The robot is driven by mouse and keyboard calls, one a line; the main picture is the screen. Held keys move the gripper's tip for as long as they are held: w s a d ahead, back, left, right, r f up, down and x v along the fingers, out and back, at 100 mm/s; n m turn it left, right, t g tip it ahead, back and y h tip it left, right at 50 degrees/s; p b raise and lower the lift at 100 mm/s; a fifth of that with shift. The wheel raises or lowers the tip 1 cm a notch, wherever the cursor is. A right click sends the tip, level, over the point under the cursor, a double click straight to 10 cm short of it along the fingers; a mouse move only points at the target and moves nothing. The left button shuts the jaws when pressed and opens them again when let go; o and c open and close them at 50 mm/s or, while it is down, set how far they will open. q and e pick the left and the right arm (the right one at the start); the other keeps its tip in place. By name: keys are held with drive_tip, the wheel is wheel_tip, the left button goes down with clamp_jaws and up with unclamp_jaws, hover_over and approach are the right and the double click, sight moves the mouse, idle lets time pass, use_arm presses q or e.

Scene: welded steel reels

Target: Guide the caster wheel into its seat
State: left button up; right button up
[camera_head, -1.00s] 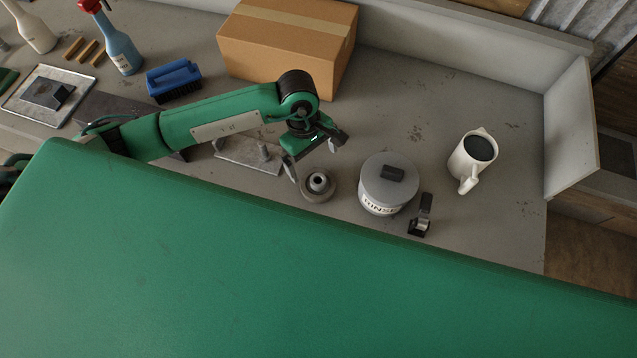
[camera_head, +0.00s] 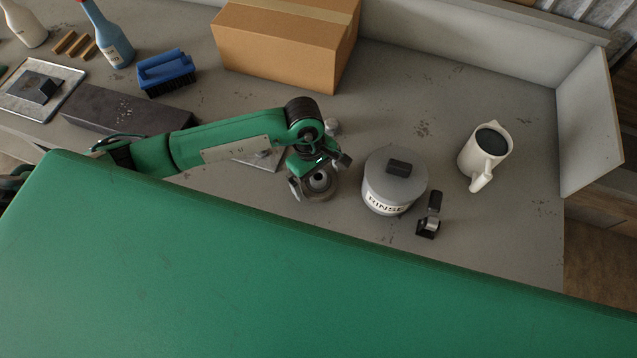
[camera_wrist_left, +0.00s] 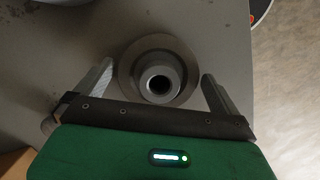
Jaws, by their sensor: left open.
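The caster wheel appears to be the grey round part (camera_head: 322,192), with a wide flange and a raised hollow hub, lying flat on the grey bench. In the left wrist view the wheel (camera_wrist_left: 134,82) shows from above, its hub opening facing the camera. My left gripper (camera_head: 318,174) is open over it; in the wrist view its two fingers (camera_wrist_left: 157,72) stand on either side of the wheel with gaps, gripping nothing. A flat metal plate (camera_head: 268,159), possibly the seat, lies left of the wheel, mostly hidden by my left arm. My right gripper is not in view.
Right of the wheel are a lidded RINSE pot (camera_head: 388,203), a small black-and-metal clamp-like part (camera_head: 430,222) and a white jug (camera_head: 477,158). A cardboard box (camera_head: 275,50), a blue brush (camera_head: 166,72) and a dark block (camera_head: 122,110) stand behind. Bench between pot and box is clear.

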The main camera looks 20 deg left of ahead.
use_arm(q)
drive_tip(key=shift+r, duration=0.1)
drive_tip(key=c, duration=0.9)
drive_tip(key=shift+r, duration=0.35)
drive_tip(key=shift+r, duration=0.25)
drive_tip(key=shift+r, duration=0.1)
drive_tip(key=shift+s+d+p+v, duration=0.2)
drive_tip(key=shift+p+v, duration=0.5)
drive_tip(key=shift+v, duration=0.75)
drive_tip(key=shift+s+d+p+v, duration=0.1)
drive_tip(key=shift+d+p+v, duration=0.2)
drive_tip(key=shift+p+v, duration=0.75)
drive_tip(key=shift+s+d+p+v, duration=0.15)
drive_tip(key=shift+d+p+v, duration=0.15)
drive_tip(key=shift+v, duration=1.5)
drive_tip(key=shift+r, duration=0.2)
